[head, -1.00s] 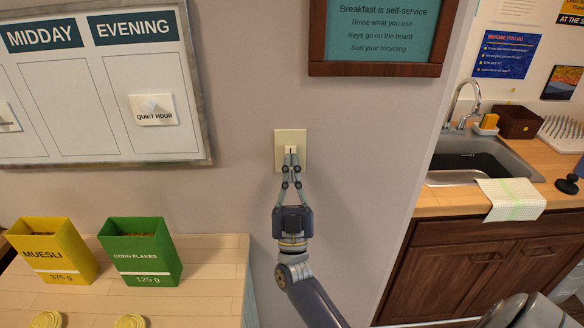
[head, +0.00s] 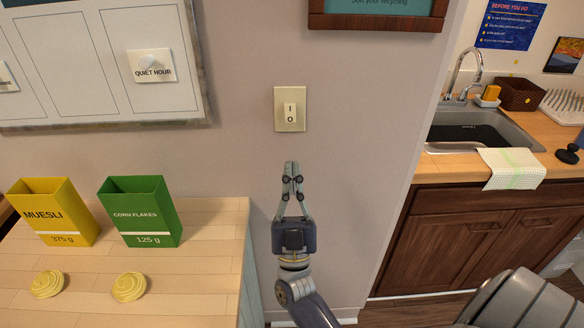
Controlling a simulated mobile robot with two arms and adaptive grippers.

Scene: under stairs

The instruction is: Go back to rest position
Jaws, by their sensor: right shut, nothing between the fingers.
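My right gripper (head: 291,168) is in front of the wall, below a cream light switch (head: 290,112) marked I and O. Its fingertips are together with nothing between them, and they show apart from the switch plate. My right arm comes up from the bottom of the view. My left gripper is not in view.
At right is a sink (head: 475,130) set in a worktop above brown cabinets (head: 450,240). A whiteboard (head: 100,125) hangs above the counter.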

